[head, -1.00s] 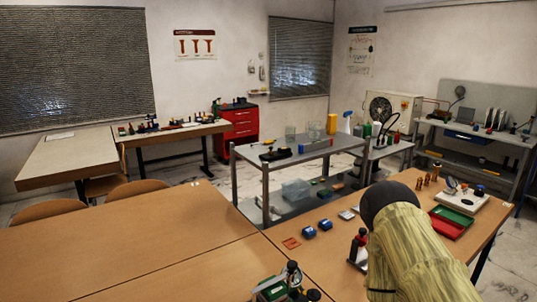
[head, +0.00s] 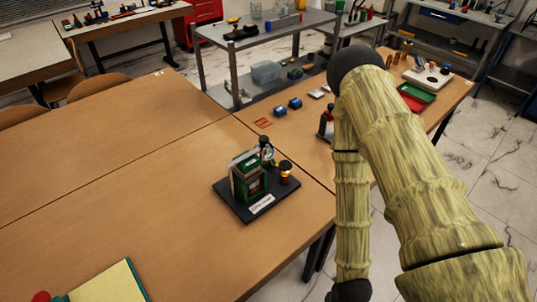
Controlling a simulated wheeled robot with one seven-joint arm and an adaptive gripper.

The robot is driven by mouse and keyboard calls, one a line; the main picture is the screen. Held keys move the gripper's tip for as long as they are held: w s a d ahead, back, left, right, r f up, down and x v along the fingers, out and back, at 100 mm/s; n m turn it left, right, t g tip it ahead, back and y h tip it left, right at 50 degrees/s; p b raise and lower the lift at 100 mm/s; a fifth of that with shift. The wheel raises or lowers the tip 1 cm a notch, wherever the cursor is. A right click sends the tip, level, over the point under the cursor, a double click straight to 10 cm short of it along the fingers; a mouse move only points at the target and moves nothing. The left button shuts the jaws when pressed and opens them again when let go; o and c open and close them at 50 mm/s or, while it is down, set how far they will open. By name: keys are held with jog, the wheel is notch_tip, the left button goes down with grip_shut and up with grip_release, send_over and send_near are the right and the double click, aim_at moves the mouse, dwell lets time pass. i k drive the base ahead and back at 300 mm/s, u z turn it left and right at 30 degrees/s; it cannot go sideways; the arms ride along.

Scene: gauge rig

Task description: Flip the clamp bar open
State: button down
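A small green device on a black base plate (head: 228,203) stands on the wooden table in the head view. Its green frame (head: 243,180) has a light bar (head: 245,157) across the top, which looks like the clamp bar and appears to lie flat. A round dial gauge (head: 268,153) and a black and brass knob (head: 285,172) are on its right side. A white label is on the plate's front. My arm, in a yellowish cover, is to the right of the device and apart from it. My gripper is not visible in this view.
The wooden table (head: 120,190) is mostly clear around the device. A green and cream folder or board (head: 110,285) lies at the lower left. Blue blocks (head: 288,105) and a red and green tray (head: 415,97) are on the table behind. A grey metal bench (head: 270,32) stands beyond.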

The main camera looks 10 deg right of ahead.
aim_at(263, 140)
jog(key=u, duration=0.35)
jog(key=k, duration=0.85)
jog(key=z, duration=0.45)
jog(key=i, duration=0.5)
